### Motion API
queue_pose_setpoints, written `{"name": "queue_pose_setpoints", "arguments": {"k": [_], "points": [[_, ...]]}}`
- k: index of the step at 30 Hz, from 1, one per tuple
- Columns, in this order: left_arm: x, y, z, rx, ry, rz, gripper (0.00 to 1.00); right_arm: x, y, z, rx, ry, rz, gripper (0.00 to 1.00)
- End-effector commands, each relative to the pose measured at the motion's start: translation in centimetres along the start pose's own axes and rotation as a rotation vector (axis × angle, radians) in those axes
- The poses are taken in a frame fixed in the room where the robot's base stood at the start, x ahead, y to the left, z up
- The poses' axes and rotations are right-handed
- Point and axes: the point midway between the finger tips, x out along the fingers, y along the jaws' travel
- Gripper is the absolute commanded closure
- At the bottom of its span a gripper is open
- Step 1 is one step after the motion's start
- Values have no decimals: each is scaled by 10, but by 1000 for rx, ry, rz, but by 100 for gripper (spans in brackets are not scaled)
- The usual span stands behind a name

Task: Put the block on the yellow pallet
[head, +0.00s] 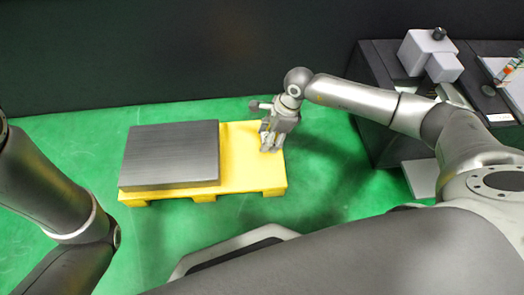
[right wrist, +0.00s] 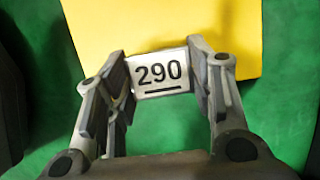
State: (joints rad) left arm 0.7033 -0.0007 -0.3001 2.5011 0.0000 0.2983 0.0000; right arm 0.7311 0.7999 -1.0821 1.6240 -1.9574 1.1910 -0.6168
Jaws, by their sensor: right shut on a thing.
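The yellow pallet (head: 240,181) lies on the green floor in the head view, and part of it fills the top of the right wrist view (right wrist: 160,22). The block (right wrist: 160,86) shows a pale face marked "290" with a line under the number. My right gripper (right wrist: 160,80) is shut on the block, with one finger on each side of it. In the head view the right gripper (head: 269,146) points down over the bare right part of the pallet. Whether the block touches the pallet cannot be told. My left arm shows at the left, but its gripper is out of view.
A large dark grey slab (head: 172,152) covers the left part of the pallet. A dark cabinet (head: 383,136) with white equipment (head: 428,53) on top stands at the right. A dark wall runs behind. Green floor is clear left of the pallet.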

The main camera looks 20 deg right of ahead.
Motion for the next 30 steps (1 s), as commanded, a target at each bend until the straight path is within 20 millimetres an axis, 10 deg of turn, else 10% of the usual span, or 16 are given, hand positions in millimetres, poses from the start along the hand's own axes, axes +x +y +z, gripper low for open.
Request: {"name": "queue_pose_setpoints", "arguments": {"k": [19, 30], "points": [[-51, 11, -18, 0, 0, 1, 60, 57, -8, 4, -1, -2, -3, 92], [-53, 11, -18, 0, -2, 1, 60, 58, -8, 4, -1, -2, -2, 92]]}}
